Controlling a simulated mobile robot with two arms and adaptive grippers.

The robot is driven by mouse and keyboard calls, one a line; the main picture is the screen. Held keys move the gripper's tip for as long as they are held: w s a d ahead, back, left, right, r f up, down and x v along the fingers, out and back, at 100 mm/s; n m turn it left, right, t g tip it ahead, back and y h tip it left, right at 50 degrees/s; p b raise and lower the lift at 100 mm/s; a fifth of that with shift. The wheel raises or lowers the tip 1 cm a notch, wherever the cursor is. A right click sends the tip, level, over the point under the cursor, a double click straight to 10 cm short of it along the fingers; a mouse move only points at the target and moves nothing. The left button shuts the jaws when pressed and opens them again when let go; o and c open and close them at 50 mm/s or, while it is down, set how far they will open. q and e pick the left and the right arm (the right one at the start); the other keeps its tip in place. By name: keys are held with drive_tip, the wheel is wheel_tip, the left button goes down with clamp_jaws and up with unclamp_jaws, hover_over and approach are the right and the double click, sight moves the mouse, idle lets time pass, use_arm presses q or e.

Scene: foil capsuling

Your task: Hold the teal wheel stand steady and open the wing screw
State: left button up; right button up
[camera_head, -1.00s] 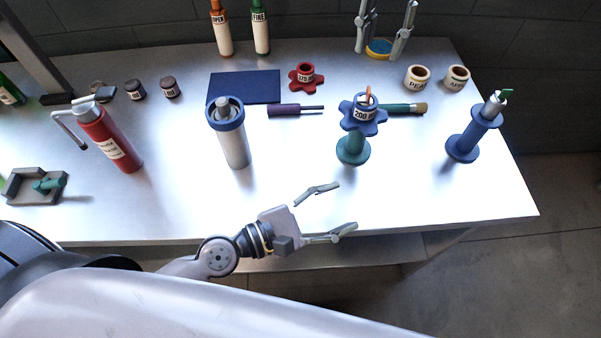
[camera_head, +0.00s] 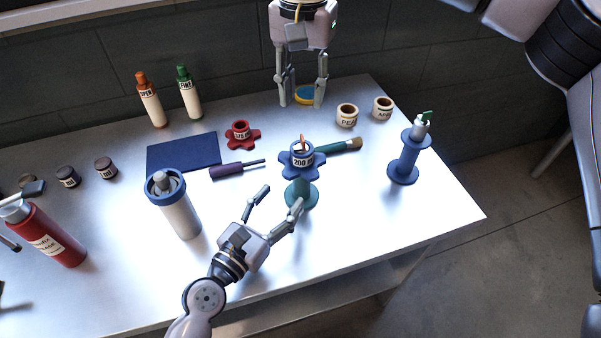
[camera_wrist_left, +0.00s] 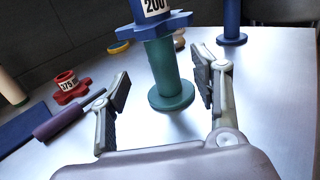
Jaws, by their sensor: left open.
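The teal wheel stand (camera_head: 300,193) stands upright on the table and carries a blue lobed wheel (camera_head: 302,160) marked 200. A small orange piece (camera_head: 302,141) sticks up from the wheel's hub; I cannot tell if it is the wing screw. My left gripper (camera_head: 281,197) is open and empty, just in front of the stand. In the left wrist view the stand's teal column (camera_wrist_left: 165,68) shows between and beyond the open fingers (camera_wrist_left: 161,76), apart from them. My right gripper (camera_head: 302,103) is open, pointing down at the table's back edge.
A yellow and blue disc (camera_head: 307,95) lies between the right fingers. A brush (camera_head: 343,146) lies behind the stand, a purple-handled tool (camera_head: 230,171) to its left. A blue spool stand (camera_head: 404,160) is right, a white canister (camera_head: 181,216) left. The front right table is clear.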

sight(297, 180)
use_arm(q)
drive_tip(key=x, duration=0.9)
drive_tip(key=shift+w+d, duration=0.1)
drive_tip(key=shift+w, duration=0.05)
clamp_jaws()
idle(0.5)
idle(1.0)
